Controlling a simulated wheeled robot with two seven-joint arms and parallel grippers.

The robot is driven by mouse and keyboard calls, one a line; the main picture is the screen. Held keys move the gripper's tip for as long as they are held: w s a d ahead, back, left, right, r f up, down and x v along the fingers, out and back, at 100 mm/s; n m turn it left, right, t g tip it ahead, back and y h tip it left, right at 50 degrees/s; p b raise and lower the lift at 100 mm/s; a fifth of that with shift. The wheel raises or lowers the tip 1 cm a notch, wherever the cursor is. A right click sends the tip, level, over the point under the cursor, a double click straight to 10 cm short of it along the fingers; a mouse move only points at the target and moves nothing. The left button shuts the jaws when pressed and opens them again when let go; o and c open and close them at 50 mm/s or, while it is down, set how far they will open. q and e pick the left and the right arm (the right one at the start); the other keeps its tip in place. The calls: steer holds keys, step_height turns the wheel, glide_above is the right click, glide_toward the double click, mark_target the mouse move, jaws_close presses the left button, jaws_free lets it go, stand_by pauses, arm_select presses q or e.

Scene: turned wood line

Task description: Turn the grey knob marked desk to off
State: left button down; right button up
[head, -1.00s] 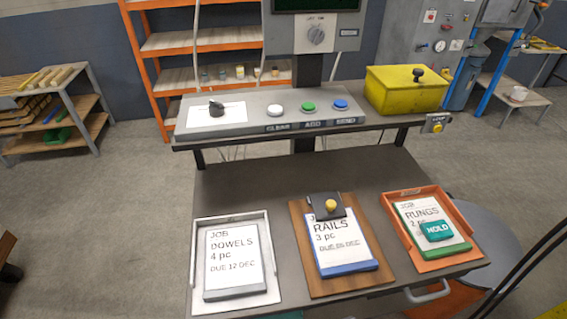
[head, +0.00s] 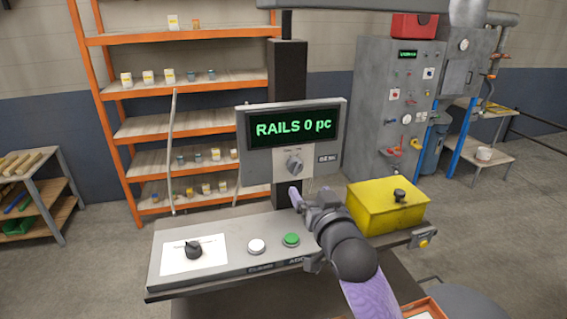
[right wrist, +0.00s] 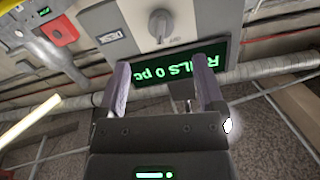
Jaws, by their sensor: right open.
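The grey knob (head: 294,162) sits on a pale plate below the green display of the desk unit (head: 243,165). A label (head: 327,158) to its right reads DESK. The display (head: 293,128) is lit and reads RAILS 0 pc. The knob's pointer setting is too small to read. My right gripper (head: 302,198) is just below the knob, apart from it. In the right wrist view, seen upside down, my right gripper (right wrist: 165,72) is open and empty, with the knob (right wrist: 160,26) beyond its fingertips. My left gripper is not in view.
A sloped console (head: 220,262) below holds a black knob (head: 193,250), a white button (head: 256,246) and a green button (head: 291,240). My right arm hides its right part. A yellow box (head: 385,212) stands at the right. Orange shelves (head: 120,92) stand behind.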

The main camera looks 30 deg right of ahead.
mark_target(298, 170)
steer(key=x, duration=0.9)
steer(key=shift+w+d+r, duration=0.1)
steer(key=shift+r, duration=0.3)
